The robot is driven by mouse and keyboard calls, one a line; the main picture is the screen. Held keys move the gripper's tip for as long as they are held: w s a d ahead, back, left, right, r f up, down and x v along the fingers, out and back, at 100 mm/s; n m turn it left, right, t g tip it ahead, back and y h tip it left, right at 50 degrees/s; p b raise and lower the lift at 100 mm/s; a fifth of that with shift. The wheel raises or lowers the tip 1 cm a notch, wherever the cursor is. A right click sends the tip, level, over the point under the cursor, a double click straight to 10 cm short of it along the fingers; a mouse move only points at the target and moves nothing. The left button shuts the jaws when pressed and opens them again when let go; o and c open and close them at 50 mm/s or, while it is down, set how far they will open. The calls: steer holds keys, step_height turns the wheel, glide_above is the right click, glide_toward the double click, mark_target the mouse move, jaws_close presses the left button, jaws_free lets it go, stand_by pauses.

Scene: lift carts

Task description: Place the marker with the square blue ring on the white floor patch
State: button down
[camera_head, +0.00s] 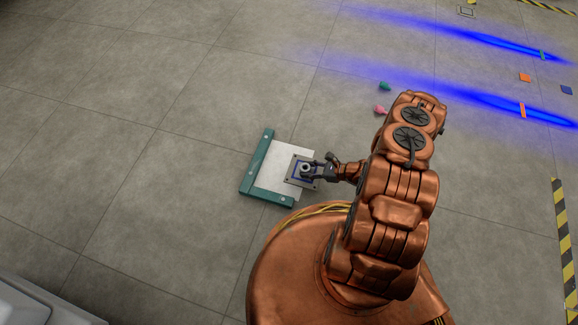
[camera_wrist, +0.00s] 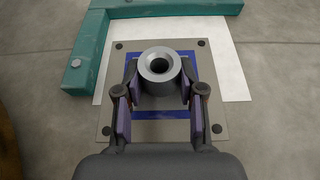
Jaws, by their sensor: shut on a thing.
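The marker (camera_wrist: 203,78) is a grey square plate with dark corner dots, a square blue ring and an upright grey round post with a hole in its top. In the head view the marker (camera_head: 293,181) overlaps the right part of the white floor patch (camera_head: 280,158). In the wrist view it covers the middle of the white patch (camera_wrist: 233,75), and its near edge reaches past the patch over grey floor. I cannot tell whether the plate touches the floor. My gripper (camera_wrist: 160,100) is shut on the post from both sides; it also shows in the head view (camera_head: 310,170).
A teal L-shaped border (camera_head: 262,150) lines the left and near sides of the patch in the head view. Small green (camera_head: 384,86) and pink (camera_head: 380,110) pieces lie beyond my arm. Blue light streaks cross the floor at upper right.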

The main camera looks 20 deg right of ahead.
mark_target(296, 164)
steer(key=w+a+b, duration=0.1)
steer(key=w, duration=0.1)
steer(key=w+a, duration=0.2)
steer(key=w+a+f+b, duration=0.1)
steer(key=w+a, duration=0.1)
steer(key=w, duration=0.1)
steer(key=shift+a+b, duration=0.1)
steer(key=shift+b, duration=0.2)
steer(key=shift+s+f+b, duration=0.1)
steer(key=shift+f+b, duration=0.9)
steer(key=shift+f, duration=0.6)
steer(key=shift+f, duration=0.1)
steer(key=c, duration=0.7)
jaws_free()
